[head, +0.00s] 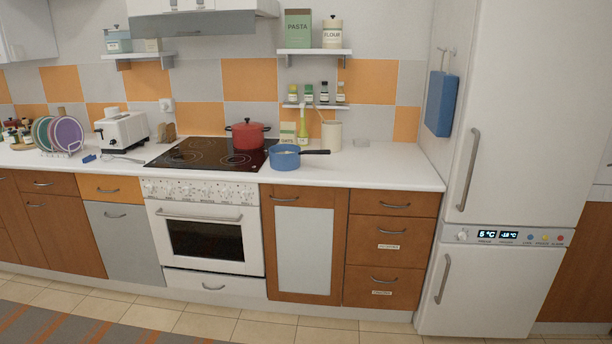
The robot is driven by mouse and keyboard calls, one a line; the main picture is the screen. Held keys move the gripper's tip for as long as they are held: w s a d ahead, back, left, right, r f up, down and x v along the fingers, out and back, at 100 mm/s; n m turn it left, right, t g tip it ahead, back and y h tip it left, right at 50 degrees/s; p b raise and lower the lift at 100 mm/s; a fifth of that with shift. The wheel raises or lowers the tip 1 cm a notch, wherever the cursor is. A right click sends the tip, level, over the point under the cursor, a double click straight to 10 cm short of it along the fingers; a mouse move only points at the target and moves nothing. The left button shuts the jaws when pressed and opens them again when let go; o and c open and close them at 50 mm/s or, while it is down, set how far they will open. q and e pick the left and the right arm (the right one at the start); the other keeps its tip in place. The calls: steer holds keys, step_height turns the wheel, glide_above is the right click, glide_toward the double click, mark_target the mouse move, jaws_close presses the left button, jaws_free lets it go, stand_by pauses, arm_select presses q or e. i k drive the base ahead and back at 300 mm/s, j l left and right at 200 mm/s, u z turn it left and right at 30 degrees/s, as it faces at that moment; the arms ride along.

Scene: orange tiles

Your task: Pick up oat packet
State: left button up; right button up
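The oat packet (288,134) is a small pale green box with a lettered label low on its front. It stands upright on the white counter (375,174) against the tiled wall, right of the red pot. A blue saucepan (285,160) stands in front of it and hides its lower edge. A yellow-green bottle (304,130) stands close at its right. Neither of my grippers is in the head view.
A red pot (248,136) sits on the black hob left of the packet. A cream canister (331,136) stands to its right. The saucepan handle (316,152) points right over the counter. A small shelf (316,106) hangs above. The counter's right end is clear up to the fridge (500,170).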

mark_target(288, 132)
steer(key=i, duration=2.75)
steer(key=i+z, duration=0.15)
steer(key=i, duration=0.05)
